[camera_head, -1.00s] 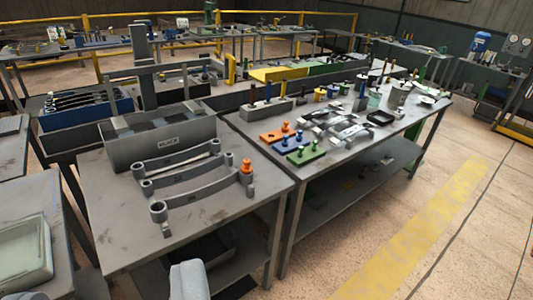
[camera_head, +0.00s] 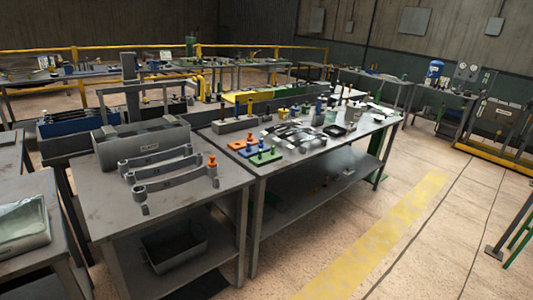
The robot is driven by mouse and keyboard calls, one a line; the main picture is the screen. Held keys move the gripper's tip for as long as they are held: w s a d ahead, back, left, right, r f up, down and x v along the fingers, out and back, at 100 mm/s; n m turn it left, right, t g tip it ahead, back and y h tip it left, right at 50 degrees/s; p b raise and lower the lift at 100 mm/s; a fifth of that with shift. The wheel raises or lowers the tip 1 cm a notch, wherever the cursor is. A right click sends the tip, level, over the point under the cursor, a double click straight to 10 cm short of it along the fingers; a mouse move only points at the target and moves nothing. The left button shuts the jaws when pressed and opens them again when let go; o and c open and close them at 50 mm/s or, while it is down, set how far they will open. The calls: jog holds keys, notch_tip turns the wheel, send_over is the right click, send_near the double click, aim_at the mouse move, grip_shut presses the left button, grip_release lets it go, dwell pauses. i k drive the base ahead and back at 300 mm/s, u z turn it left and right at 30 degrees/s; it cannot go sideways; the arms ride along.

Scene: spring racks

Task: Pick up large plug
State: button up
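I cannot tell for sure which piece is the large plug. An orange plug (camera_head: 212,161) stands upright at the right end of the grey leaf springs (camera_head: 165,182) on the near table (camera_head: 100,200). On the table behind and to the right, small plugs stand on an orange plate (camera_head: 236,146), a blue plate (camera_head: 248,152) and a green plate (camera_head: 266,158). All these pieces are small and far from the camera. My gripper is out of view.
A grey box (camera_head: 140,152) stands behind the springs. A grey block with upright pegs (camera_head: 235,125) and assorted metal parts (camera_head: 295,133) are on the right table (camera_head: 300,155). An empty bin (camera_head: 172,245) sits on the lower shelf. The floor with a yellow stripe (camera_head: 370,245) is clear.

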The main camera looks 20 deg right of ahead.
aim_at(250, 139)
jog(key=z, duration=0.95)
jog(key=i, duration=2.4)
jog(key=u, duration=0.6)
